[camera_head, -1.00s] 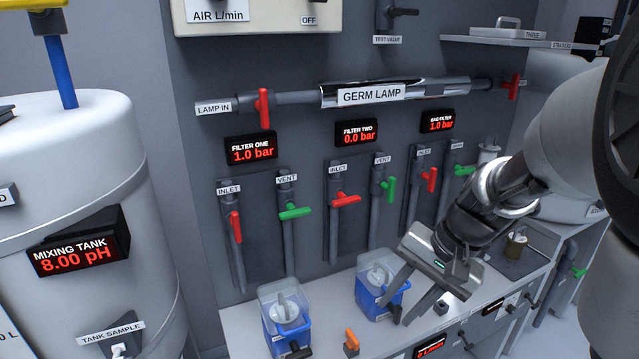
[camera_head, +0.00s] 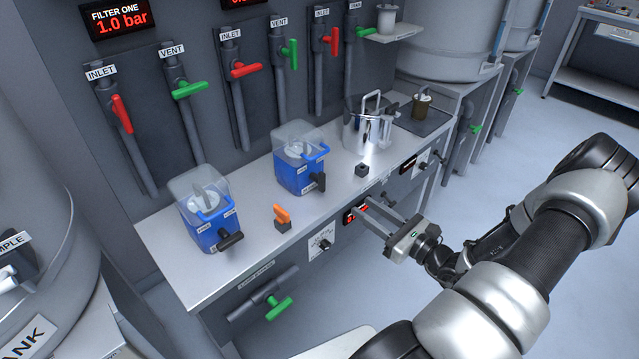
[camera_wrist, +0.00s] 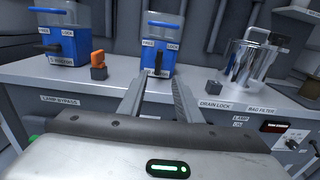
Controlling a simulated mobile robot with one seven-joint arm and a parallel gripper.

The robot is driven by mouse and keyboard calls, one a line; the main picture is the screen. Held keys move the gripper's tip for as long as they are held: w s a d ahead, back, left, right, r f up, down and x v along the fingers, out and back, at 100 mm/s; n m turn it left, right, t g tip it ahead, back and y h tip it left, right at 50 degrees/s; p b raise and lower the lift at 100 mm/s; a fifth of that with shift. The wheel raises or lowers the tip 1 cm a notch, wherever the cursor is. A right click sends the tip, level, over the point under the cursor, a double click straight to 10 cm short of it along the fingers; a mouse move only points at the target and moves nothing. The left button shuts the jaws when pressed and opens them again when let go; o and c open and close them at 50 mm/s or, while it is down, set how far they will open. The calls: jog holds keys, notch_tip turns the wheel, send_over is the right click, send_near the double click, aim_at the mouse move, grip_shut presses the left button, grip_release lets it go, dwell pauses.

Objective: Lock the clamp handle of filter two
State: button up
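Filter two looks to be the right-hand blue housing (camera_head: 291,178) with a clear cover, on the counter. Its black clamp handle (camera_head: 319,182) is at the front right corner. In the wrist view this housing (camera_wrist: 150,52) is straight ahead, its black handle (camera_wrist: 159,60) roughly upright between the FREE and LOCK labels. My gripper (camera_head: 362,206) is open and empty, in front of the counter's front edge and apart from the handle. In the wrist view its two fingers (camera_wrist: 160,82) point toward the housing.
A similar blue housing (camera_head: 207,228) stands to the left, with an orange-topped switch (camera_head: 282,217) between them. A small black block (camera_head: 362,170) and a steel pot (camera_head: 368,132) are on the right. Inlet and vent valves line the wall behind. Open floor lies at right.

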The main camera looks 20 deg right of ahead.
aim_at(325, 181)
jog(key=b+x, duration=0.2)
jog(key=x, duration=1.5)
jog(key=shift+s, duration=0.1)
grip_shut()
